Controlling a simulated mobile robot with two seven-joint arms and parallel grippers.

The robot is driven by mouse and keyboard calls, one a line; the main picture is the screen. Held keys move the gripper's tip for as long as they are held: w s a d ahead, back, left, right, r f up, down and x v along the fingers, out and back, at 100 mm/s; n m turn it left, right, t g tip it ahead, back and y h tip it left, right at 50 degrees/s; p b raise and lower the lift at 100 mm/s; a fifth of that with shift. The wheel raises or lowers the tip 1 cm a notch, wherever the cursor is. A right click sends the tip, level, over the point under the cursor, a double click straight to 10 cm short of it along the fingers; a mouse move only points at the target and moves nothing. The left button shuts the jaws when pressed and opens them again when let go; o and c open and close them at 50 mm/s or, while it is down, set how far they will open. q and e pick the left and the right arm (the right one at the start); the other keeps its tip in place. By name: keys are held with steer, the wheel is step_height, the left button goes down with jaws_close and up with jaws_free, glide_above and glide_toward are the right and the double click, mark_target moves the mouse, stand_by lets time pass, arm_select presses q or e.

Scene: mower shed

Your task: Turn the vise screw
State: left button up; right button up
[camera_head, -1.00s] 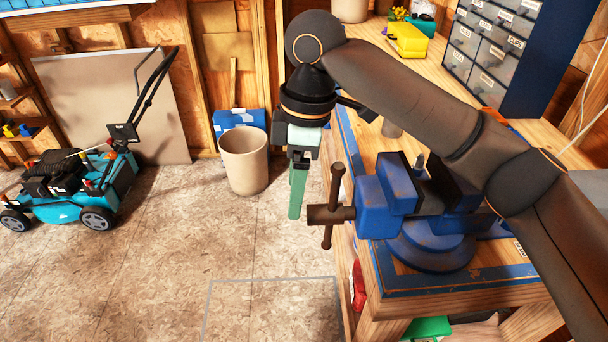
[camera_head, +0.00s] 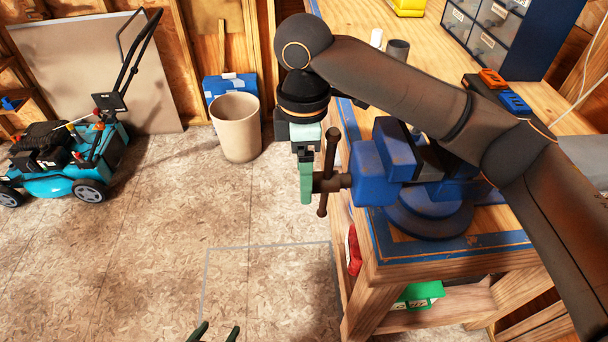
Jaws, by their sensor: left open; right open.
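The blue vise (camera_head: 378,172) sits on the corner of the wooden bench. Its dark screw (camera_head: 340,183) sticks out to the left, with an almost upright, slightly tilted handle bar (camera_head: 330,150) through its end. My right gripper (camera_head: 306,196) points down with green fingers just left of the screw's end. It is open and holds nothing; I cannot tell whether it touches the screw or the bar. My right arm hides part of the vise's back. My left gripper (camera_head: 217,333) shows only its two dark fingertips at the bottom edge, spread apart and empty.
The bench (camera_head: 450,262) fills the right side, with a drawer cabinet (camera_head: 490,40) behind and orange and blue items (camera_head: 505,90) on top. A beige bin (camera_head: 236,130) and a teal mower (camera_head: 60,165) stand left. The floor between is clear.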

steer(key=shift+f, duration=0.55)
jaws_close()
